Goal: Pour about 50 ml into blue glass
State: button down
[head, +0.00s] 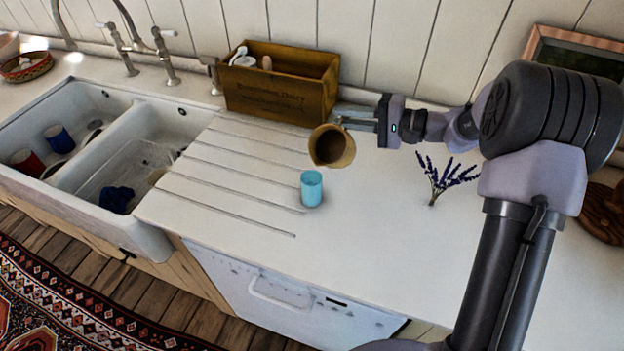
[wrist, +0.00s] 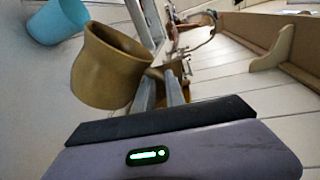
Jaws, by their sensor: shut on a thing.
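The light blue glass (head: 312,188) stands upright on the white counter at the right edge of the drainer grooves. It also shows at the upper left of the wrist view (wrist: 58,22). My gripper (head: 343,124) is shut on a tan-brown jug (head: 332,147), and its fingers also show in the wrist view (wrist: 172,88). The jug is held above the counter, up and slightly right of the glass in the head view, with its mouth tilted toward the camera. The jug also shows in the wrist view (wrist: 105,72). Its contents look dark, and no stream of liquid is visible.
A wooden dairy box (head: 275,95) with utensils stands against the wall behind the jug. A double white sink (head: 108,150) with cups and dishes is at left. A lavender sprig (head: 441,180) lies right of the glass. The front counter is clear.

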jog(key=shift+w+d+f+m, duration=0.15)
jog(key=shift+d+f+m, duration=0.05)
jog(key=shift+f+m, duration=0.25)
jog(key=shift+w+d+f+m+g+y+b, duration=0.2)
jog(key=shift+w+d+f+m, duration=0.15)
jog(key=shift+w+f, duration=0.15)
jog(key=shift+w+d+f+m+g+y+b, duration=0.1)
jog(key=shift+w+d+f+m+y+b, duration=0.1)
jog(key=shift+w+d+f+m, duration=0.3)
jog(key=shift+w+a+r, duration=0.1)
jog(key=shift+a+r, duration=0.05)
dwell(0.6)
jog(key=w+f+m+b, duration=0.1)
jog(key=w+d+f+m, duration=0.1)
jog(key=f, duration=0.1)
jog(key=w+d+f+m+y+b, duration=0.1)
jog(key=f, duration=0.1)
jog(key=shift+w+d+b, duration=0.1)
jog(key=shift+w+b, duration=0.1)
jog(key=shift+b, duration=0.15)
jog(key=shift+w+d+f+m+y+b, duration=0.3)
jog(key=shift+w+f+m+b, duration=0.15)
jog(key=shift+m, duration=0.15)
jog(key=shift+r, duration=0.15)
dwell(1.1)
